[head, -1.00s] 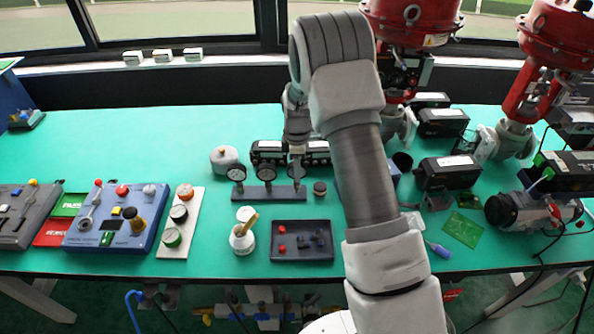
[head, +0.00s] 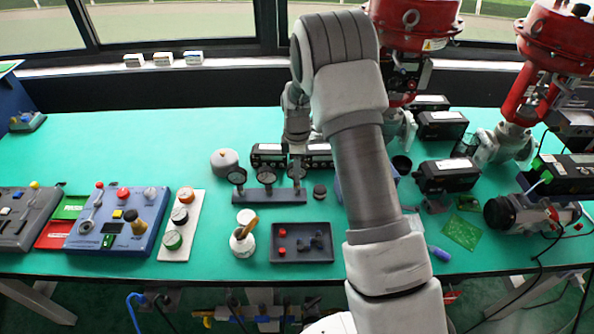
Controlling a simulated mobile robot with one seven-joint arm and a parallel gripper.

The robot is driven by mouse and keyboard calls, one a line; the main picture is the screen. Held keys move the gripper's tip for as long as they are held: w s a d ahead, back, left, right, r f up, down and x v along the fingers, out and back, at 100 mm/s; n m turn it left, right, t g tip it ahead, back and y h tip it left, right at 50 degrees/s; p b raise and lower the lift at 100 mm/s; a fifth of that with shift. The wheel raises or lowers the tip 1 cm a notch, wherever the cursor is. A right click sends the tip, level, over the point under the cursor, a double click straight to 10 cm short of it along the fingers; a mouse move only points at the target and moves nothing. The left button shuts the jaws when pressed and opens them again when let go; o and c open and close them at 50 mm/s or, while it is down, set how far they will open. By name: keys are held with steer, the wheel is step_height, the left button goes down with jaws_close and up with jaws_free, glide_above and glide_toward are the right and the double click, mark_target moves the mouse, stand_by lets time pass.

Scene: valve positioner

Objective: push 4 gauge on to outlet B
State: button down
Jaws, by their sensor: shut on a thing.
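A dark gauge rack (head: 265,197) stands mid-table with several small round gauges in a row along it. The left gauge (head: 237,176), the middle gauge (head: 266,176) and the right gauge (head: 297,171) stand upright on it. My gripper (head: 296,155) points down just behind the right gauge. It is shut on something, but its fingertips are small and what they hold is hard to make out. I cannot read which outlet is B or which gauge is 4.
Behind the rack are a grey round pot (head: 225,161) and black positioner boxes (head: 267,154). In front are a dark tray (head: 302,255) with red and dark parts and a white bottle (head: 243,242). A blue control panel (head: 118,220) stands at left.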

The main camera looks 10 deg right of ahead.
steer(key=shift+r, duration=0.1)
stand_by(0.3)
steer(key=shift+r+p, duration=1.05)
steer(key=shift+r, duration=0.95)
